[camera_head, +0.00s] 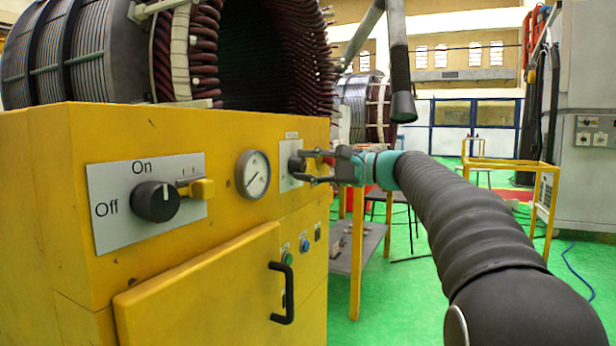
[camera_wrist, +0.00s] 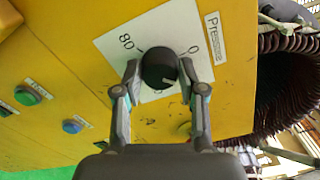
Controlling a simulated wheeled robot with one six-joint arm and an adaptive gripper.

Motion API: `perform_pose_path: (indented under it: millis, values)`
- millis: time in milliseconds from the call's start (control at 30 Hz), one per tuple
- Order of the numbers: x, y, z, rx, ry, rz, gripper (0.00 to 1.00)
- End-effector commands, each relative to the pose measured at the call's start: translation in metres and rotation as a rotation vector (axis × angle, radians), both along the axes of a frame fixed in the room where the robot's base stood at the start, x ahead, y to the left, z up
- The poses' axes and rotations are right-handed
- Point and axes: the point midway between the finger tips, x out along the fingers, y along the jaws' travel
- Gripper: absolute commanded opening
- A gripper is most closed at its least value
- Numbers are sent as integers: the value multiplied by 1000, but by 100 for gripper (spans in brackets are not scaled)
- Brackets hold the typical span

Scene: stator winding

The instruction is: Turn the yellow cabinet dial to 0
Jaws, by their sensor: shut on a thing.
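The yellow cabinet (camera_head: 215,235) stands at left in the head view. A small pale mark shows on the knob's lower right edge, away from the "0". In the head view the dial (camera_head: 296,164) is small and partly covered by my fingers. My gripper (camera_head: 312,166) reaches it from the right. In the wrist view my gripper (camera_wrist: 159,74) has one finger on each side of the knob and is shut on it.
A door handle (camera_head: 283,293) sticks out below. The coil-lined stator (camera_head: 185,50) rises above.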

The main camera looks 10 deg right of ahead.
Motion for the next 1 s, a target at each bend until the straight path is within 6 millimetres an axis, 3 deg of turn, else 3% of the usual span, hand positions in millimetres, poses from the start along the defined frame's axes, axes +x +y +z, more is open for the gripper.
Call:
perform_pose_path:
  millis: [600, 1000]
  values:
    - [0, 0, -3, -314, -472, 0, 6]
    - [0, 0, -3, -438, -660, 1, 6]
